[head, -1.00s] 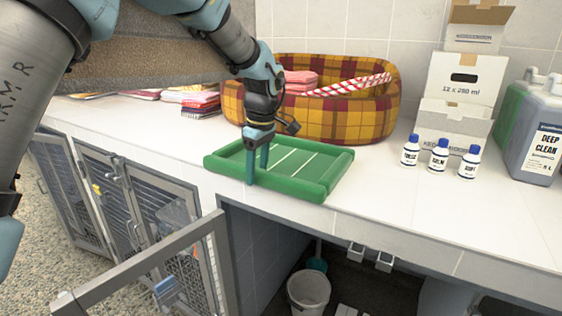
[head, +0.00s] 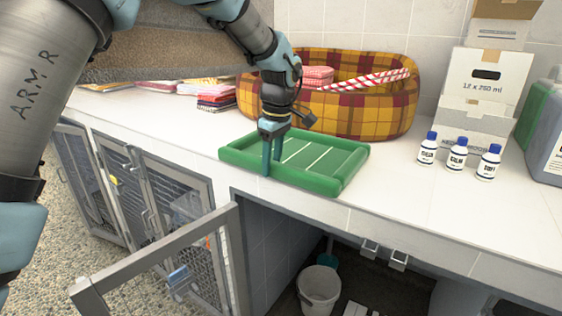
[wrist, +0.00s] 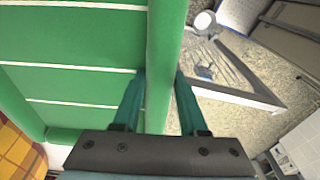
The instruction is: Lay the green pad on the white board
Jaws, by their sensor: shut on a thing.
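The green pad (head: 310,155) is a flat green tray-like piece with raised padded rims and thin white lines across it. It is at the front of the white counter, its near rim close to the counter's edge. My gripper (head: 270,170) points down and is shut on the near rim, toward the left. In the wrist view the fingers (wrist: 158,80) straddle this rim of the green pad (wrist: 85,80). I cannot tell whether the pad rests fully on the counter or is slightly raised. I cannot pick out a separate white board in either view.
A plaid pet bed (head: 370,112) with folded pink cloths stands behind the pad. Several bottles (head: 457,155) and white cartons (head: 483,90) stand to the right. Below are wire kennel doors (head: 180,205), one swung open, and a white bucket (head: 319,288).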

